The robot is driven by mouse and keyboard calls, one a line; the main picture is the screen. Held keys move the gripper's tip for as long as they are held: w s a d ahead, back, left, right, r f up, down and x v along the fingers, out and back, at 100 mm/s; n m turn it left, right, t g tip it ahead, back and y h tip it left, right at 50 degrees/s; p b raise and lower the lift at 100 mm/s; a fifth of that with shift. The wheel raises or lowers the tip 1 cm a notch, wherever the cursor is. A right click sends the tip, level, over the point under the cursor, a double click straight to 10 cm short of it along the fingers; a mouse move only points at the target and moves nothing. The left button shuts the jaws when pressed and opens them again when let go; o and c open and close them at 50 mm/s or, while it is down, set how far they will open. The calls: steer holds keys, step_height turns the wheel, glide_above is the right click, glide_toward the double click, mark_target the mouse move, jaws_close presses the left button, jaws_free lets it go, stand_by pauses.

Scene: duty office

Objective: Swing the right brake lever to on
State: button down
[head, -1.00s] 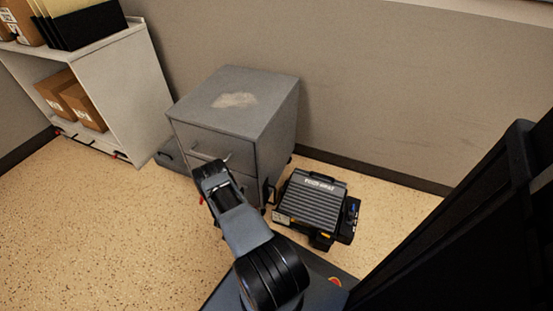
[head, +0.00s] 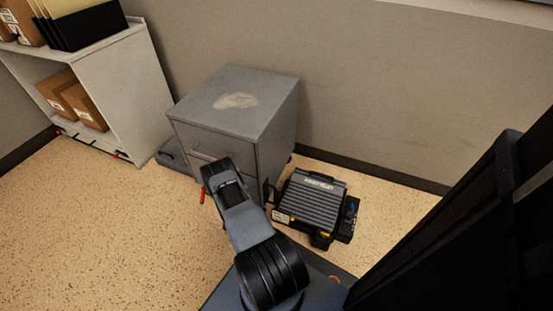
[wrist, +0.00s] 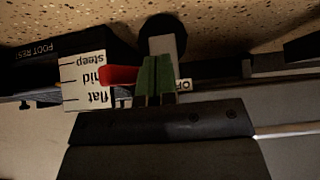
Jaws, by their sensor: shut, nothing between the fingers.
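My gripper (wrist: 157,79) is shut and empty in the wrist view, its green fingertips together beside a partly covered white label (wrist: 184,85) reading "OF". A grey upright piece with a dark round end (wrist: 160,42) is just behind the fingertips; I cannot tell whether it is the brake lever. A red piece (wrist: 118,75) lies left of the fingers, over a white scale (wrist: 84,82) marked flat, mid and steep. In the head view my wrist hides the fingertips in front of the grey drawer cabinet (head: 240,95), and a small red piece (head: 202,197) shows beside it.
A dark block marked FOOT REST (wrist: 40,48) stands left in the wrist view. A black ridged device (head: 312,200) lies on the floor right of the cabinet. A shelf with boxes (head: 130,85) stands at left. The speckled floor (head: 90,220) is open in front.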

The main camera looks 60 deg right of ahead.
steer(key=shift+w+a, duration=0.25)
steer(key=shift+a, duration=0.55)
steer(key=shift+w+a, duration=0.25)
steer(key=shift+a, duration=0.55)
steer(key=shift+r, duration=0.1)
steer(key=s+a+r+p, duration=0.1)
steer(key=a+r+p, duration=0.4)
steer(key=a, duration=0.3)
steer(key=shift+s+r, duration=0.2)
steer(key=shift+r, duration=0.25)
